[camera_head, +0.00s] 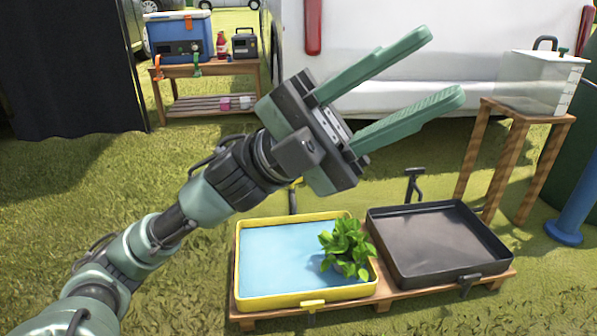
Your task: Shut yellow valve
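A yellow tray (240,262) with a light blue, water-like surface and a leafy green plant (346,247) stands on a low wooden pallet. A small yellow valve-like fitting (314,306) sits at the middle of its front wall. Behind the tray's back edge is a dark post with a yellow top (294,184), partly hidden by my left gripper. I cannot tell which fitting is the yellow valve, or its setting. My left gripper (443,64) is open and empty, raised above and behind the trays, its green fingers pointing up and right. My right gripper is out of view.
A black tray (440,240) stands to the right, with a black tap (413,184) behind and a dark fitting (469,284) in front. A wooden stand (530,117) holds a clear tank (540,82). Grass in front is clear.

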